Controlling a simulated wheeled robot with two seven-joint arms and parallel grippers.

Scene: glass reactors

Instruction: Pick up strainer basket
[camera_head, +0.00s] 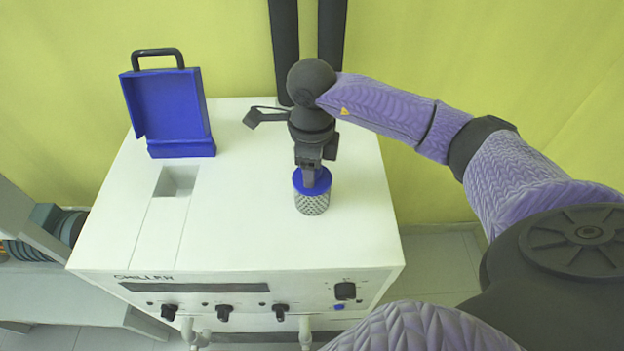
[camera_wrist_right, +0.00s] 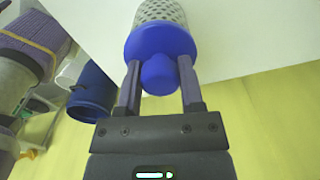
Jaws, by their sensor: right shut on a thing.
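The strainer basket (camera_head: 312,203) is a grey perforated cylinder with a blue top, upright at the right part of the white chiller's top. In the right wrist view its blue top and knob (camera_wrist_right: 160,72) face my fingers and its perforated wall shows beyond. My right gripper (camera_head: 311,178) is above the basket, with its fingers (camera_wrist_right: 160,85) on either side of the blue knob, shut on it. I cannot tell whether the basket's base touches the chiller top. My left gripper is not in view.
The chiller (camera_head: 250,225) has a small rectangular opening (camera_head: 176,181) in its top at left. A blue open-fronted holder with a black handle (camera_head: 172,110) stands behind that opening. Knobs line the chiller's front. Its top is clear between the holder and the basket.

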